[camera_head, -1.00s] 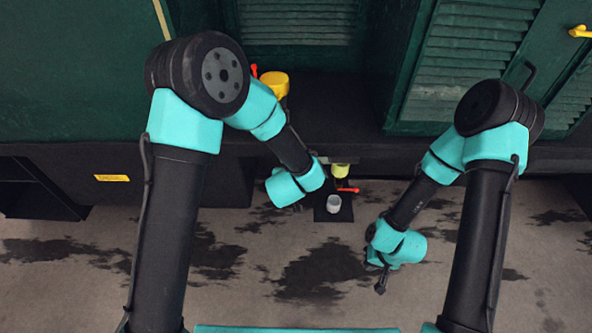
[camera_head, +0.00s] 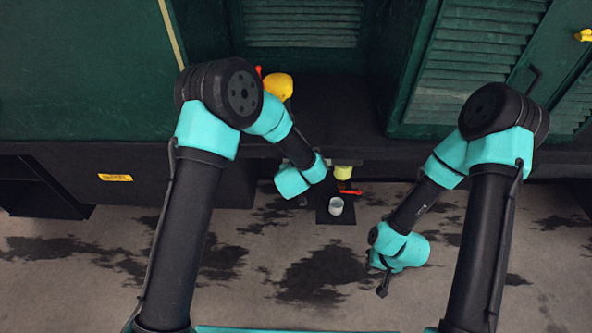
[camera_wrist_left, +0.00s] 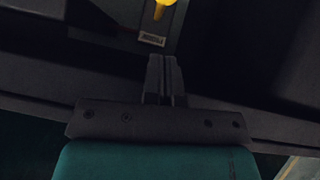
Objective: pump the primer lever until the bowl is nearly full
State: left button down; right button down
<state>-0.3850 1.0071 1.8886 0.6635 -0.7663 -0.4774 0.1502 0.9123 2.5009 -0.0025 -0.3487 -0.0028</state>
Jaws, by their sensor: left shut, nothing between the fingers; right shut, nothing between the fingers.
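A small yellow-green bowl (camera_head: 343,172) hangs under the dark ledge; I cannot make out its fill level. A red lever (camera_head: 350,192) sits just below it. Another red handle (camera_head: 258,71) stands beside a yellow part (camera_head: 279,86) on the ledge; I cannot tell which is the primer lever. My left gripper (camera_head: 303,201) is left of the bowl, mostly hidden by its own wrist. In the left wrist view its fingers (camera_wrist_left: 165,66) are shut and empty, with a yellow part (camera_wrist_left: 162,8) beyond them. My right gripper (camera_head: 382,291) is shut and empty, low over the floor.
A whitish cup (camera_head: 336,206) stands on a black pad (camera_head: 322,217) below the bowl. The dark ledge (camera_head: 228,112) and green louvred door (camera_head: 470,65) are behind. A small plate (camera_wrist_left: 152,39) shows in the left wrist view. The stained floor in front is open.

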pick_arm(q)
jog(key=f, duration=0.1)
jog(key=w+f, duration=0.1)
jog(key=f, duration=0.1)
jog(key=w+f, duration=0.1)
jog(key=f, duration=0.1)
jog(key=shift+w+d+f, duration=0.1)
jog(key=shift+w+d, duration=0.1)
jog(key=shift+d, duration=0.1)
jog(key=shift+d, duration=0.1)
